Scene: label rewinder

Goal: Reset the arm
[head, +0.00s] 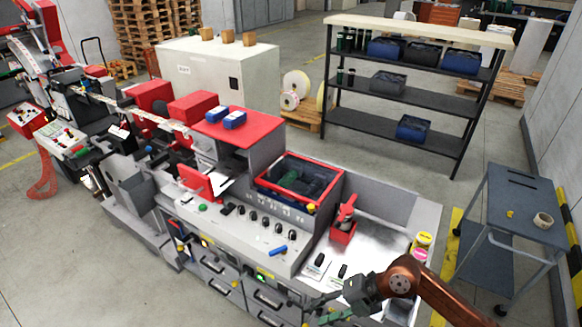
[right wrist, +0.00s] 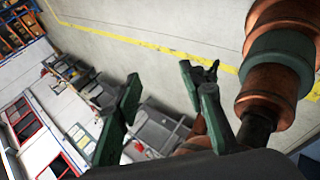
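My right gripper (head: 316,310) is at the bottom of the head view, in front of the machine's near edge, with my copper-coloured arm coming in from the lower right. In the right wrist view its two green fingers (right wrist: 160,85) stand wide apart, with nothing between them. My left gripper is not seen in the head view. The label rewinder machine (head: 225,232) has a control panel with several dark knobs, a green button and a blue handle. Whether the gripper touches the machine cannot be told.
A grey cart (head: 520,203) with a tape roll (head: 543,220) stands at the right. Behind are a shelf (head: 402,97) with dark bins, a white cabinet (head: 212,72) and wooden pallets (head: 150,25). Open floor lies between the machine and the shelf.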

